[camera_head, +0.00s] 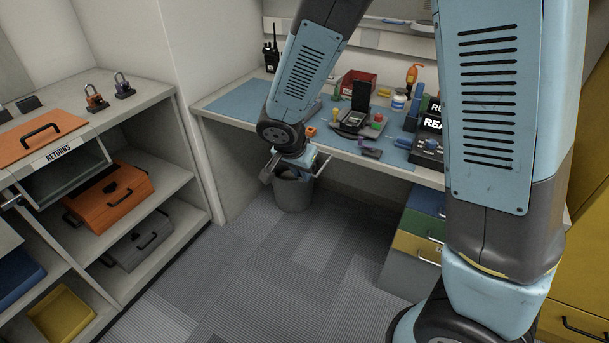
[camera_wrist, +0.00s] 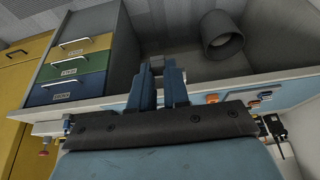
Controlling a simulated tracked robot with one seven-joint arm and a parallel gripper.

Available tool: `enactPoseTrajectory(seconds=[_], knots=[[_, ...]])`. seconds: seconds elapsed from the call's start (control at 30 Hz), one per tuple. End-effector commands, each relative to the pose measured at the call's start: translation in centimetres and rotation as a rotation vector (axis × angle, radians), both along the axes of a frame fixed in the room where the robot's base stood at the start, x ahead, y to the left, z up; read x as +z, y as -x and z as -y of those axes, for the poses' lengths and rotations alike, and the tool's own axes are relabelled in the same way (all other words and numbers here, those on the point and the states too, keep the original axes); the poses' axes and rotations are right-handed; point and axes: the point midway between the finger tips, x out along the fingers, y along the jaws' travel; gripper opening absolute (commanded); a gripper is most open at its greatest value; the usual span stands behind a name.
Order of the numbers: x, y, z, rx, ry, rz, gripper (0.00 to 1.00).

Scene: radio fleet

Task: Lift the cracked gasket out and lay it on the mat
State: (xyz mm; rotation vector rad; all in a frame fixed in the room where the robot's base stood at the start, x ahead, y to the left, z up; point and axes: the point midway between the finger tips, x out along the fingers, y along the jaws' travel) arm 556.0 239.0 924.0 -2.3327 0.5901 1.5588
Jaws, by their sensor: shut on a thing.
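My gripper (camera_wrist: 161,68) shows its two blue fingers in the wrist view, close together, with a small dark grey thing (camera_wrist: 157,62) between their tips. I cannot tell whether this is the cracked gasket. In the head view my gripper (camera_head: 268,171) hangs low in front of the bench's front edge, above and beside the grey bin. The blue mat (camera_head: 238,104) lies on the bench, partly hidden by my arm. An opened device (camera_head: 352,121) with a raised black lid stands on it. No gasket can be made out there.
On the bench are a red bin (camera_head: 357,82), a white jar (camera_head: 399,98), an orange bottle (camera_head: 411,76) and a handheld radio (camera_head: 271,50). A grey waste bin (camera_head: 293,190) stands below. Drawers (camera_head: 420,235) stand at right, a returns shelf (camera_head: 59,154) at left. The carpet between is clear.

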Motion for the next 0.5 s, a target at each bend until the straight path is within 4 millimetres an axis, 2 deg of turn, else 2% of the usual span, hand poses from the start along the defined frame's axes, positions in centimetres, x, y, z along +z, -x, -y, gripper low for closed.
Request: enactPoseTrajectory(seconds=[0.5], knots=[[2.4, 0.0, 0.0, -0.002, -0.001, 0.0, 0.0]])
